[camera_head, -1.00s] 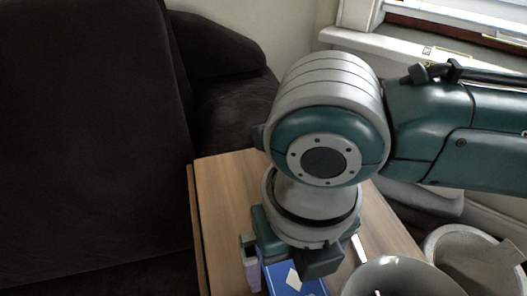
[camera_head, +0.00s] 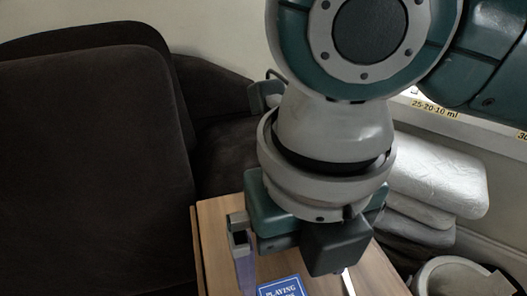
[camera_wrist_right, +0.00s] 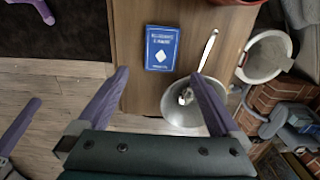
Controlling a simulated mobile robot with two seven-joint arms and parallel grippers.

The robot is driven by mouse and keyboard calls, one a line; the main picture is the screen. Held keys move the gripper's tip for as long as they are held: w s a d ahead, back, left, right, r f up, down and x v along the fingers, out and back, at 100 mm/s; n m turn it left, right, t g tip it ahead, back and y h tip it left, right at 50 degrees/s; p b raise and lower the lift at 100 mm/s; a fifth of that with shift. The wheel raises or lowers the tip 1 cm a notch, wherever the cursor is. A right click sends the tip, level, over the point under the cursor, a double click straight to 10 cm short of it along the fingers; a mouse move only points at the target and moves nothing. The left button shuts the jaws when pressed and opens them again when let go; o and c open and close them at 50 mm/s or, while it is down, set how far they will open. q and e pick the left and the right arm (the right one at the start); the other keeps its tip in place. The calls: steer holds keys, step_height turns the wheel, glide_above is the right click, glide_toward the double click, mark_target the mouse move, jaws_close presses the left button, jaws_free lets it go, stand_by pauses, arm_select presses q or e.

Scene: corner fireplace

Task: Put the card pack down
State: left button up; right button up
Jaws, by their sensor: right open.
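The card pack (camera_head: 281,288) is a blue box with white lettering. It lies flat on the wooden table (camera_head: 213,232), cut off by the lower edge of the head view. The right wrist view shows the whole pack (camera_wrist_right: 161,49) near the table's left edge. My right gripper (camera_head: 296,274) is above the table, and its purple fingers are apart. In the right wrist view nothing is between the fingertips (camera_wrist_right: 160,77), and the pack lies beyond them, clear of both. Purple finger-like parts (camera_wrist_right: 19,124) at the left of that view may be my left gripper.
A silver spoon (camera_wrist_right: 206,48) lies right of the pack, by a metal bowl (camera_wrist_right: 187,108). A grey pot (camera_wrist_right: 266,55) stands farther right, near bricks (camera_wrist_right: 289,88). A dark sofa (camera_head: 85,150) is left of the table. White cushions (camera_head: 435,176) are stacked at the right.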

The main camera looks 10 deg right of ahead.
steer(key=s+a+m+t+y, duration=0.1)
steer(key=s+a+m+y, duration=0.3)
steer(key=m, duration=0.8)
steer(key=s+d+f+m+t+h, duration=0.1)
steer(key=s+d+m+h, duration=0.1)
steer(key=d+m, duration=0.5)
steer(key=s+d+m+t+h, duration=0.1)
steer(key=d+m, duration=0.6)
steer(key=m, duration=0.8)
steer(key=shift+s+d+f+h, duration=0.4)
steer(key=shift+s+h, duration=0.1)
steer(key=shift+s, duration=0.25)
